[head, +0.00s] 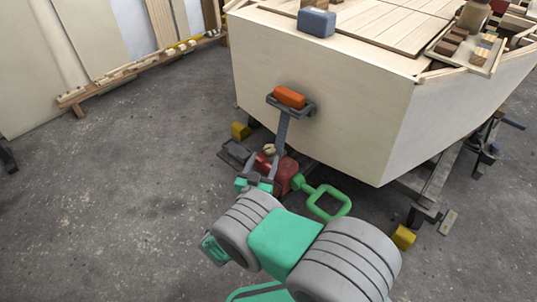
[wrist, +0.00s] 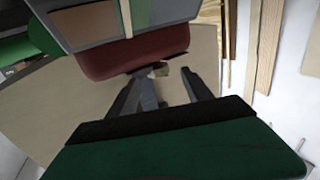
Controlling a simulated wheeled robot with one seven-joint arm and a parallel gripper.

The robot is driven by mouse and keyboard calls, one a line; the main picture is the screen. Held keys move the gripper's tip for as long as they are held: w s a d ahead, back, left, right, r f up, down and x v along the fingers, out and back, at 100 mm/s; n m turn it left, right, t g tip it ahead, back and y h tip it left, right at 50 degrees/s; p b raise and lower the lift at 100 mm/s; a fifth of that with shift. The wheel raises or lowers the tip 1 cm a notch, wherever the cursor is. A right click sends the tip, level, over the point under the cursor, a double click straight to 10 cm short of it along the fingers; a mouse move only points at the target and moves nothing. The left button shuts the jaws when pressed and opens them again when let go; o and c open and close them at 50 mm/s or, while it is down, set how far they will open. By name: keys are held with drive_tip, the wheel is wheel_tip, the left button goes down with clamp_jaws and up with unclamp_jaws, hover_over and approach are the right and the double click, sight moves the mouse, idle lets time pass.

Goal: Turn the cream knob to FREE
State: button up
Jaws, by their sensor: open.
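The small cream knob (head: 269,149) is beside a dark red housing (head: 288,176), low in front of the plywood hull. In the wrist view the knob (wrist: 160,71) is a small pale shape at the edge of the dark red housing (wrist: 130,55). My gripper (head: 263,169) is close to the housing, partly hidden by its own parts. In the wrist view its two grey fingers (wrist: 166,90) are apart, with the knob between or just beyond their tips. I cannot tell whether they touch it. The FREE marking and the knob's setting are not readable.
A green loop handle (head: 326,202) is to the right. The pale hull (head: 330,110) stands close behind, with yellow blocks (head: 241,131) near its base. Grey floor (head: 120,200) is clear at left.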

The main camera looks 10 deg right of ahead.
sight(269, 153)
drive_tip(key=b+x, duration=0.1)
drive_tip(key=x, duration=0.5)
drive_tip(key=shift+d+b, duration=0.35)
drive_tip(key=shift+w+r, duration=0.1)
drive_tip(key=shift+w, duration=0.1)
drive_tip(key=shift+c, duration=0.3)
clamp_jaws()
